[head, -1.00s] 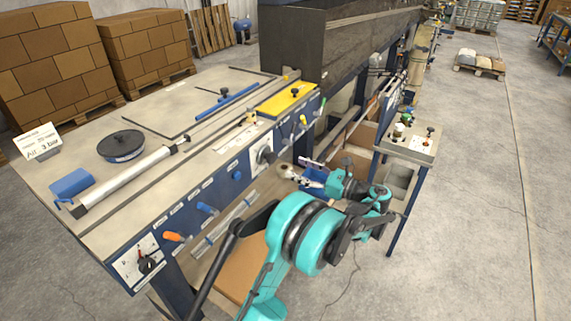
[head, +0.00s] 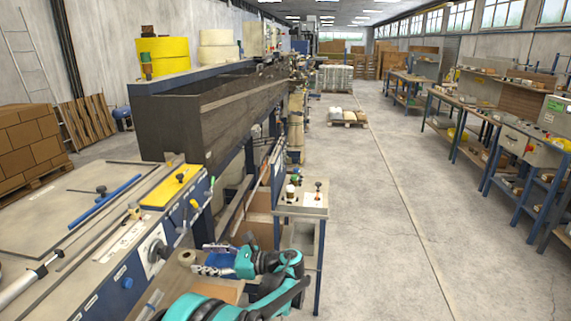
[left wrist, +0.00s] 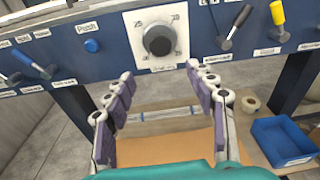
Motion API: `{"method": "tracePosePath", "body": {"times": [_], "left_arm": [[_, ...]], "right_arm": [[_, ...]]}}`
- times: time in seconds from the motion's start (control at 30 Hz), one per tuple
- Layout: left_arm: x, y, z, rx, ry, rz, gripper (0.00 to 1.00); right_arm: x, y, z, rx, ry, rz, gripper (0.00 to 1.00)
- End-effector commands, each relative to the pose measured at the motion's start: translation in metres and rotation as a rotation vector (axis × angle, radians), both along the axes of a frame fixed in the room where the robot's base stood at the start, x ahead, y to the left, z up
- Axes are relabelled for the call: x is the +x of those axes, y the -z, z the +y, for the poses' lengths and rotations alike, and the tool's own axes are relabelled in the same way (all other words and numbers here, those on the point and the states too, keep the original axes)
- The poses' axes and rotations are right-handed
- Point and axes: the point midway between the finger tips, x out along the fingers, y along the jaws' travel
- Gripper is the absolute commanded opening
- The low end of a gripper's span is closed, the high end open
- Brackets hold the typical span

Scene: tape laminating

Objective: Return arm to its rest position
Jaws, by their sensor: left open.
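My left arm, teal and black, comes in at the bottom of the head view. Its gripper (head: 208,260) is beside the front of the blue-edged machine table, near its dial. In the left wrist view the left gripper (left wrist: 160,72) has its two purple-padded fingers spread apart with nothing between them. The black dial knob (left wrist: 158,40) on the blue panel is beyond the fingertips; contact is not visible. The same dial (head: 156,250) shows in the head view. My right gripper is in neither view.
The left wrist view shows a blue bin (left wrist: 283,141), a tape roll (left wrist: 251,104) and several levers on the panel. A yellow block (head: 172,190) lies on the table. The floor (head: 375,240) on the right is clear.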

Motion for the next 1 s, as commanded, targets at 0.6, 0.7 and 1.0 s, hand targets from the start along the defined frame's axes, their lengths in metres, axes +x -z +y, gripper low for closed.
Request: {"method": "tracePosePath", "body": {"times": [0.6,0.7,1.0], "left_arm": [[-0.139,0.012,0.010,-0.902,-0.140,-0.716,0.56],[-0.167,0.021,-0.003,-1.052,-0.228,-0.849,0.56],[-0.239,0.048,-0.055,-1.466,-0.595,-1.240,0.56]], "right_arm": [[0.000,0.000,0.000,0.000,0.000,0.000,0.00],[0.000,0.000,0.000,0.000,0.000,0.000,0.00],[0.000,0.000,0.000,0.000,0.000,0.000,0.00]]}}
